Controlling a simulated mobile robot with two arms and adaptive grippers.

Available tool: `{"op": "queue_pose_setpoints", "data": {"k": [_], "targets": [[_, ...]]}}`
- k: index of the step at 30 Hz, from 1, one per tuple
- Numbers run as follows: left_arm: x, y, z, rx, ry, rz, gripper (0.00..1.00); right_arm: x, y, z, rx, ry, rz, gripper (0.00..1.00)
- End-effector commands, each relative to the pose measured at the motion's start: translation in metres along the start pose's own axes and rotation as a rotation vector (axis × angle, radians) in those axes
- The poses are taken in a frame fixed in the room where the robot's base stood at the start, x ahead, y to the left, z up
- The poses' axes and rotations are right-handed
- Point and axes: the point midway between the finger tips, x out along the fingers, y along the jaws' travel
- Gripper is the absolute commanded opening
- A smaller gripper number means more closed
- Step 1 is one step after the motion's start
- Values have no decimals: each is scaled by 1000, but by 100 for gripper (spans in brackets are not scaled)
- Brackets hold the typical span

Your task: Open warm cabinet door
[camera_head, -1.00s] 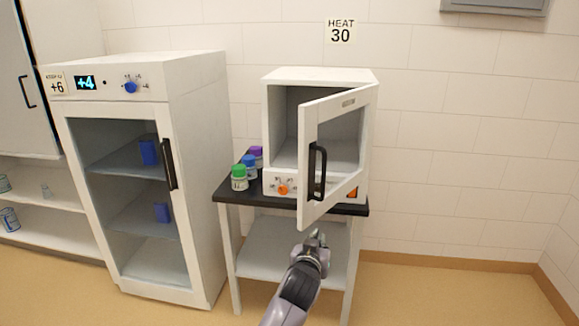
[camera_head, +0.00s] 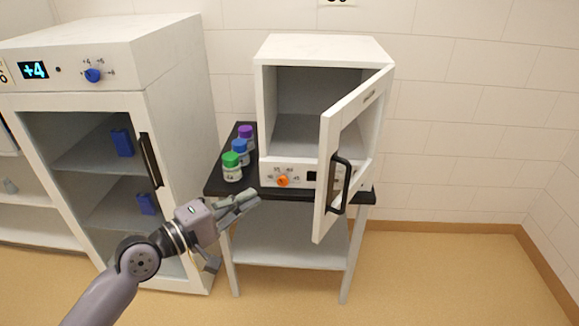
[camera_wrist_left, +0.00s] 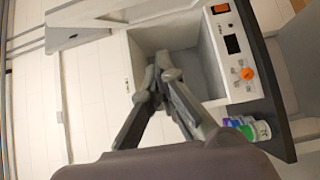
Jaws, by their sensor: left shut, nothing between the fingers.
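The warm cabinet (camera_head: 325,50) is a small white box on a dark-topped table. Its door (camera_head: 330,125) stands swung wide open to the right, with a black handle (camera_head: 339,184) on its front. The empty inside shows. An orange knob (camera_head: 282,181) is on the panel below the opening. My left gripper (camera_head: 250,197) is in front of the table's edge, left of the door and apart from the handle. It is shut and empty. In the left wrist view the gripper (camera_wrist_left: 162,62) appears in front of the cabinet opening (camera_wrist_left: 190,60). My right gripper is not in view.
Jars with green (camera_head: 231,160), blue and purple lids stand on the table left of the cabinet. A tall white fridge (camera_head: 100,50) with a glass door stands further left. Floor is clear at the right.

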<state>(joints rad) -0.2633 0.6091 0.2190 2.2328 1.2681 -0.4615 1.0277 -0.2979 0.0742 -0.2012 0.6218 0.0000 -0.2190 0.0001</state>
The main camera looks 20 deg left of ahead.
Motion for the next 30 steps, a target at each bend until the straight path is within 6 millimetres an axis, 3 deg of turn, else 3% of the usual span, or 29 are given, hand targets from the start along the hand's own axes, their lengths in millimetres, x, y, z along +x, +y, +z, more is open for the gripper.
{"op": "queue_pose_setpoints", "data": {"k": [4,8,21,24,30], "targets": [[2,6,3,-28,-13,8,0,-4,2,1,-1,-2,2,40],[17,8,3,-27,-12,10,0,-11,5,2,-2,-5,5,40],[103,9,6,-26,-13,9,0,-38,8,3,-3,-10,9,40],[103,10,25,-27,-14,6,0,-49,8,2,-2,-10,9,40],[107,7,41,-24,-12,6,0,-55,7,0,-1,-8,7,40]]}}
